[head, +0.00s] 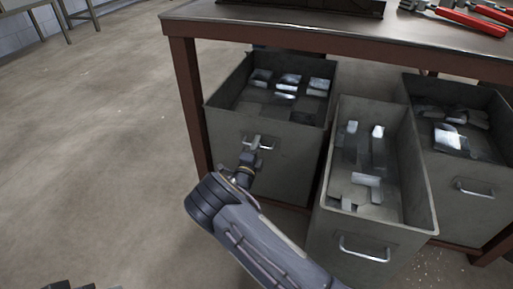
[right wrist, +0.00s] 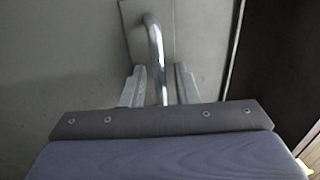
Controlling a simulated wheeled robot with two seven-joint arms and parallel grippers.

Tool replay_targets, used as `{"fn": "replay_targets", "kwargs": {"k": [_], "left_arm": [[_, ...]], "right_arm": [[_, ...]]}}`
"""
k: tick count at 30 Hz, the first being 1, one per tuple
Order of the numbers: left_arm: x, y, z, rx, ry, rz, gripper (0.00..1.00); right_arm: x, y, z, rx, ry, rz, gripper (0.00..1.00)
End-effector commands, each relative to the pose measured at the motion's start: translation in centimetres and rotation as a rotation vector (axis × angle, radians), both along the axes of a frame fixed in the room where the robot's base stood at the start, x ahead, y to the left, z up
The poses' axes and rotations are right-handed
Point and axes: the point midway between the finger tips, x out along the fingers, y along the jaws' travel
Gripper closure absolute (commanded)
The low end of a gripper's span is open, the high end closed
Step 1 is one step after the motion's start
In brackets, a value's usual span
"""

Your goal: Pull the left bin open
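The left bin (head: 225,125) is a grey metal box under the workbench, with metal pieces inside. Its front is about level with the bench's front leg. Its bar handle (head: 262,141) is on the front face. My right gripper (head: 252,156) is at this handle. In the right wrist view the handle (right wrist: 155,50) runs between the two fingers of the gripper (right wrist: 160,88), with a small gap seeming to show beside the bar. The fingers look open around it.
A middle bin (head: 330,225) stands further out than the left bin, close to its right side. A third bin (head: 465,215) is at the right. The workbench (head: 340,30) has red-handled tools (head: 455,14) on top. The floor (head: 90,150) at left is clear.

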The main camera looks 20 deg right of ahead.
Motion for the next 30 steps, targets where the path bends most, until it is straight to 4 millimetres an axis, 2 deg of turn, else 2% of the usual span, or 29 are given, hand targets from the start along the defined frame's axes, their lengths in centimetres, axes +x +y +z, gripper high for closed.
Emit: {"fn": "replay_targets", "kwargs": {"k": [5, 9, 12, 23, 30], "left_arm": [[0.0, 0.0, 0.0, 0.0, 0.0, 0.0, 0.64], [0.0, 0.0, 0.0, 0.0, 0.0, 0.0, 0.64], [0.0, 0.0, 0.0, 0.0, 0.0, 0.0, 0.64], [0.0, 0.0, 0.2, 0.0, 0.0, 0.0, 0.64], [0.0, 0.0, 1.8, 0.0, 0.0, 0.0, 0.64]], "right_arm": [[0.0, 0.0, 0.1, 0.0, 0.0, 0.0, 0.72], [0.0, 0.0, 0.0, 0.001, -0.001, 0.0, 0.91], [0.0, 0.0, 0.0, 0.001, -0.001, 0.0, 1.0], [-0.2, 0.1, 0.1, 0.001, -0.001, 0.0, 1.0], [-2.3, 1.6, 0.4, -0.002, 0.002, 0.003, 1.0]]}}
